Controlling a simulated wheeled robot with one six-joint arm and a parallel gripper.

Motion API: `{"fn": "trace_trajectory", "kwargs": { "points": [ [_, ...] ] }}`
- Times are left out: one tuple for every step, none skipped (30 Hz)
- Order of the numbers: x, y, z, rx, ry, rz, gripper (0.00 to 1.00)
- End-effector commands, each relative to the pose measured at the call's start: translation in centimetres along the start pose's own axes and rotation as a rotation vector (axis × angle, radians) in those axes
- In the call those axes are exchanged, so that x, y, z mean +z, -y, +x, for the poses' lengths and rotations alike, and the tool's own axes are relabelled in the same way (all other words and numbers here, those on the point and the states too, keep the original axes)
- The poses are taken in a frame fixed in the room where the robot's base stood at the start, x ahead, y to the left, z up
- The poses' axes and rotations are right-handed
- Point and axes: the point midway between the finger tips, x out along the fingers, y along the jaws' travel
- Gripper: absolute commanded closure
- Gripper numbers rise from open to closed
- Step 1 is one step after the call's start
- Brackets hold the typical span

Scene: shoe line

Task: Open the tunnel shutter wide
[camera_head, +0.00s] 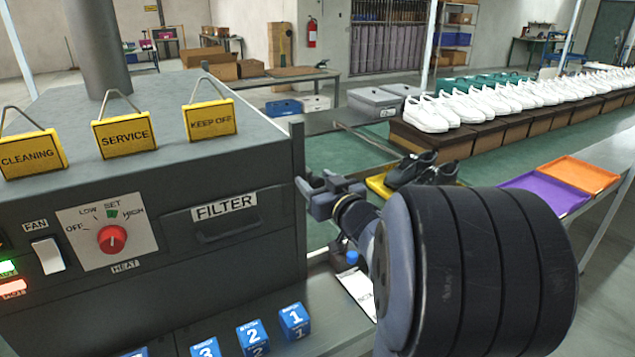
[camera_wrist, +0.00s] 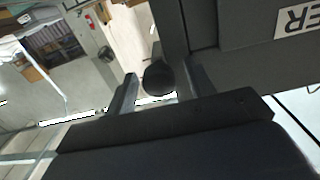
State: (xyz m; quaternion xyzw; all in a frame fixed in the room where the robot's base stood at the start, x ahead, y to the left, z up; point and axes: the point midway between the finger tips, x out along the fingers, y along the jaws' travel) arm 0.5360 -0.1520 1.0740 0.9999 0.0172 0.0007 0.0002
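The grey tunnel machine (camera_head: 150,250) fills the left of the head view. A thin dark upright edge (camera_head: 297,150) stands at its right corner; it may be the shutter's edge, but the shutter's face is hidden. My gripper (camera_head: 314,181) is beside this right end, partly hidden by my arm. In the wrist view my gripper (camera_wrist: 159,72) is open, with one finger on each side of a dark round knob (camera_wrist: 158,80). A gap shows between the left finger and the knob. Contact on the right side cannot be told. The machine's dark side is right of the knob.
Blue numbered blocks (camera_head: 294,321) stand on the ledge below. Black shoes (camera_head: 412,169) sit on a yellow tray behind my arm. White shoes (camera_head: 480,105) line the conveyor at the back right.

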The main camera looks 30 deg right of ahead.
Motion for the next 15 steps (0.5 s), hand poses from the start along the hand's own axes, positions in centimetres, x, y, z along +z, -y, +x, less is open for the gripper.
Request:
{"fn": "trace_trajectory", "kwargs": {
  "points": [
    [0.0, 0.0, 0.0, 0.000, 0.001, 0.000, 0.48],
    [0.0, 0.0, 0.0, 0.000, 0.001, 0.000, 0.48],
    [0.0, 0.0, 0.0, 0.000, 0.001, 0.000, 0.48],
    [0.0, 0.0, 0.0, 0.000, 0.001, 0.000, 0.48],
    [0.0, 0.0, -0.1, 0.000, 0.001, 0.000, 0.48],
    [0.0, 0.0, -0.2, 0.001, 0.001, 0.000, 0.48],
    [0.0, -0.1, -0.4, 0.002, 0.001, 0.001, 0.48],
    [0.0, -0.1, -0.7, 0.003, 0.001, 0.001, 0.48],
    [0.0, -0.1, -1.2, 0.003, 0.001, 0.001, 0.48],
    [-0.1, -0.1, -1.6, 0.003, 0.000, 0.001, 0.48],
    [-0.1, -0.1, -2.1, 0.003, 0.000, 0.000, 0.48],
    [0.0, -0.1, -2.9, 0.004, 0.001, 0.000, 0.48],
    [-0.1, -0.1, -3.5, 0.005, 0.000, -0.001, 0.48],
    [-0.1, -0.2, -4.2, 0.005, 0.000, -0.001, 0.48],
    [-0.1, -0.1, -5.1, 0.006, 0.000, 0.000, 0.48]
  ]
}}
